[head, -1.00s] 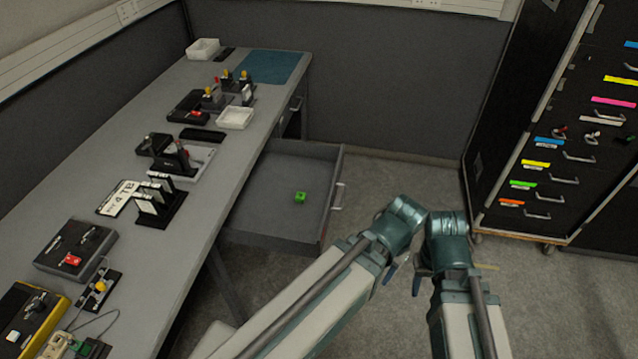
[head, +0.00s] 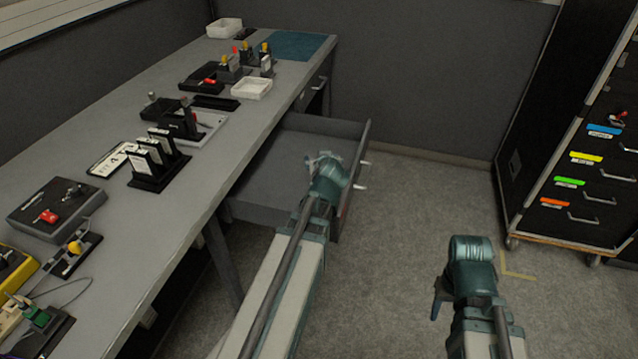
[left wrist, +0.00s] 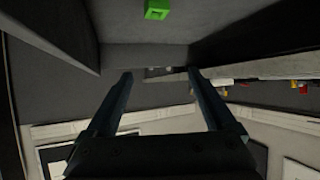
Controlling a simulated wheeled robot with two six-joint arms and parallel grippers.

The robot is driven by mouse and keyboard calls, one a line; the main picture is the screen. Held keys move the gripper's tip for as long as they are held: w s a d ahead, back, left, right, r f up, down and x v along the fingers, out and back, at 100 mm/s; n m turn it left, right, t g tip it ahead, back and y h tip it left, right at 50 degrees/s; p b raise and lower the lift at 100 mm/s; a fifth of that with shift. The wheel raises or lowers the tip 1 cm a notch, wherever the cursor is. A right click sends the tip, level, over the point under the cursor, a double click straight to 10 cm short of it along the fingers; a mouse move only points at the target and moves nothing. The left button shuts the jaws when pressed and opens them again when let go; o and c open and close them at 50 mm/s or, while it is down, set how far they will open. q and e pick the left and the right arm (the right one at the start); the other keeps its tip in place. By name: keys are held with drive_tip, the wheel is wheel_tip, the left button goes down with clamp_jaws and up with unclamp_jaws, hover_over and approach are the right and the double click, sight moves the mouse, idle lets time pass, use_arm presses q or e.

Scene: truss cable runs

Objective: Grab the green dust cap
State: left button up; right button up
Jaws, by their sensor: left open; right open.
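The green dust cap (left wrist: 158,9) is a small bright green block with a square hole. It shows at the top edge of the left wrist view, on the grey floor of the open drawer (head: 268,180). In the head view it does not show, and my left arm covers part of the drawer. My left gripper (left wrist: 160,72) is open and empty, its fingers apart from the cap; in the head view its arm's end is over the drawer. My right gripper (head: 438,304) is open, right of the drawer over the floor, with its fingers partly hidden.
The long grey bench (head: 150,225) at left holds switch boxes, card holders and a white tray (head: 251,88). The drawer sticks out from under its far right side. A dark cabinet (head: 560,150) with coloured labels stands at right. The floor between is clear.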

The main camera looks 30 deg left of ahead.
use_arm(q)
drive_tip(key=shift+f+b, duration=4.05)
drive_tip(key=b+x, duration=0.3)
drive_tip(key=x, duration=0.4)
drive_tip(key=shift+w+a+f+b, duration=0.1)
drive_tip(key=shift+w+a+b, duration=0.05)
drive_tip(key=shift+w+b, duration=0.15)
drive_tip(key=shift+s, duration=0.1)
drive_tip(key=c, duration=1.4)
drive_tip(key=shift+r, duration=0.2)
wheel_tip(320, 180, up, 10)
drive_tip(key=p, duration=1)
drive_tip(key=shift+r, duration=0.1)
